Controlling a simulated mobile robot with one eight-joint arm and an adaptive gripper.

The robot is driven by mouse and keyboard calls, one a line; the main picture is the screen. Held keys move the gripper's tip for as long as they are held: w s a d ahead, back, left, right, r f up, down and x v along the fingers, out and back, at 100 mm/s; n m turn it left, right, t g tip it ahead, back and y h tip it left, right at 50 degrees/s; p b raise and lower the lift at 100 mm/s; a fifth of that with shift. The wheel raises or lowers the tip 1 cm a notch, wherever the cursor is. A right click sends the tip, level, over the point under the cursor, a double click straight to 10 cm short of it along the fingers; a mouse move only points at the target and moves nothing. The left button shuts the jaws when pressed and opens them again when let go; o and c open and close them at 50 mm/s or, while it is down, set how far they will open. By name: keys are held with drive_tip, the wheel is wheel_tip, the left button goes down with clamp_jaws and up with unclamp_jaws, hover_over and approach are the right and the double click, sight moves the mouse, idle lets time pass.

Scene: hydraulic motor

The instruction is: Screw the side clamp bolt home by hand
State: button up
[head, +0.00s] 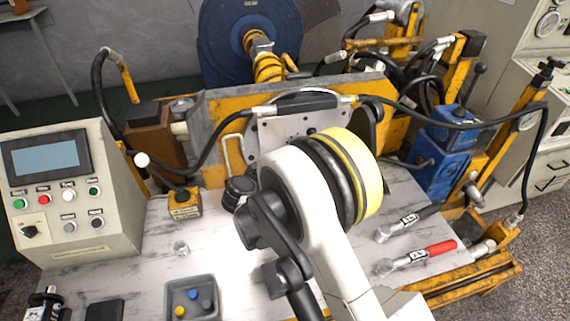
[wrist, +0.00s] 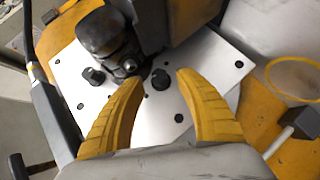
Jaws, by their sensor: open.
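My gripper (wrist: 160,82) is open in the wrist view, with its two yellow fingers apart over a bright metal plate (wrist: 150,115). A dark bolt head (wrist: 160,79) shows between the fingertips, and I see no finger touching it. A second dark bolt head (wrist: 93,77) stands on the plate left of the fingers. I cannot tell for certain which is the side clamp bolt or how deep either sits. In the head view the plate (head: 268,133) is on the yellow fixture, and my arm hides my gripper and the bolts.
A dark motor-like part (wrist: 105,38) rises beside the bolts. Black hoses (head: 205,155) cross the fixture. A control box (head: 110,205) stands left, with a grey parts tray (head: 170,313) in front.

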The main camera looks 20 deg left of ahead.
drive_tip(key=shift+x, duration=0.9)
drive_tip(key=shift+r, duration=0.1)
clamp_jaws()
drive_tip(key=shift+m+g+y, duration=0.4)
unclamp_jaws()
